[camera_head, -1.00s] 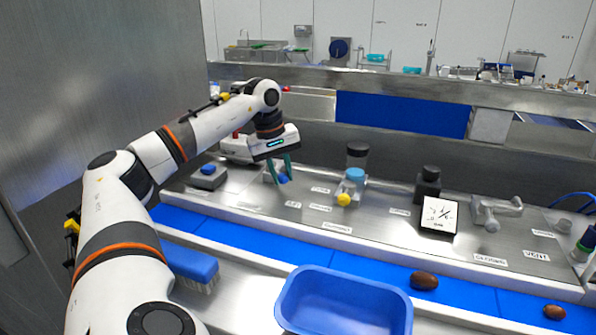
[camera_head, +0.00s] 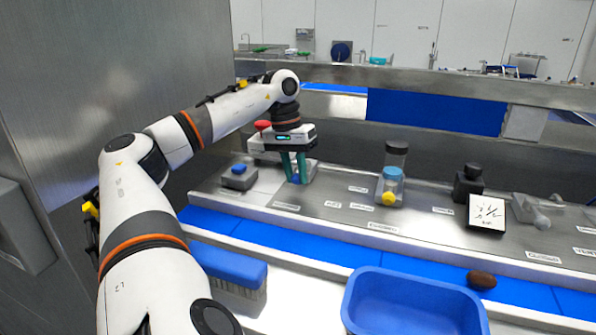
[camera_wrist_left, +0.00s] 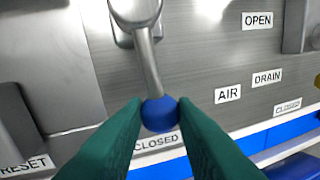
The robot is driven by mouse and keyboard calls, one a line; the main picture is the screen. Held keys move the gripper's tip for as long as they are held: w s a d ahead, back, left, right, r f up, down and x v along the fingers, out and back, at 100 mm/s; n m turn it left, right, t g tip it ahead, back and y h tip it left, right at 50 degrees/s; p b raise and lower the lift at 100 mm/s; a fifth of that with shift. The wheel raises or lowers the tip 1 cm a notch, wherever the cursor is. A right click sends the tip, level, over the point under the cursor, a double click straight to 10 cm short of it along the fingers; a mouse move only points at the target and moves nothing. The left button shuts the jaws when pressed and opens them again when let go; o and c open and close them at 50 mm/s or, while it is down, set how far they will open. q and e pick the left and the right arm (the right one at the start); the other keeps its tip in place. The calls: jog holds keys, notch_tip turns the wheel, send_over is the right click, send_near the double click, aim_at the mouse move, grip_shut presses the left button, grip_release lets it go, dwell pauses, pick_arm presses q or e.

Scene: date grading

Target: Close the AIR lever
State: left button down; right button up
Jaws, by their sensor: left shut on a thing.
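The AIR lever has a metal shaft (camera_wrist_left: 149,65) and a blue ball knob (camera_wrist_left: 160,114). In the left wrist view the shaft runs from its pivot at the top down to the knob, which lies at the CLOSED label (camera_wrist_left: 157,142) and touches its upper edge in the picture. My left gripper (camera_head: 296,181) is shut on the knob, with green fingers on both sides of it. In the head view the knob (camera_head: 295,179) shows between the fingertips. The AIR label (camera_wrist_left: 228,94) is to the right. My right gripper is not in view.
A RESET box with a blue button (camera_head: 238,168) stands left of the lever. A valve with a yellow knob (camera_head: 388,198) and a black-knobbed post (camera_head: 468,183) stand to the right. A blue brush (camera_head: 229,264) and blue tub (camera_head: 374,276) are in front.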

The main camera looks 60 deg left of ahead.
pick_arm(q)
jog(key=shift+s+a+m, duration=0.15)
jog(key=shift+a+m, duration=0.1)
jog(key=shift+m, duration=0.05)
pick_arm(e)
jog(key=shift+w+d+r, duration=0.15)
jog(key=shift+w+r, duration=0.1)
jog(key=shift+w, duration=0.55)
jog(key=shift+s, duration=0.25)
pick_arm(q)
jog(key=c, duration=1.2)
grip_release()
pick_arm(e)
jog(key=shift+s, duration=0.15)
pick_arm(q)
jog(key=shift+r, duration=0.15)
jog(key=r+p, duration=0.2)
jog(key=r, duration=0.2)
jog(key=s+a+r+p, duration=0.1)
jog(key=r+p, duration=0.2)
jog(key=a+r+p, duration=0.1)
jog(key=r+p, duration=0.1)
jog(key=r, duration=0.2)
jog(key=shift+s+r, duration=0.15)
jog(key=shift+r, duration=0.15)
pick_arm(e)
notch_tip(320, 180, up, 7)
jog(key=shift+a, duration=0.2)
pick_arm(q)
jog(key=shift+a, duration=0.1)
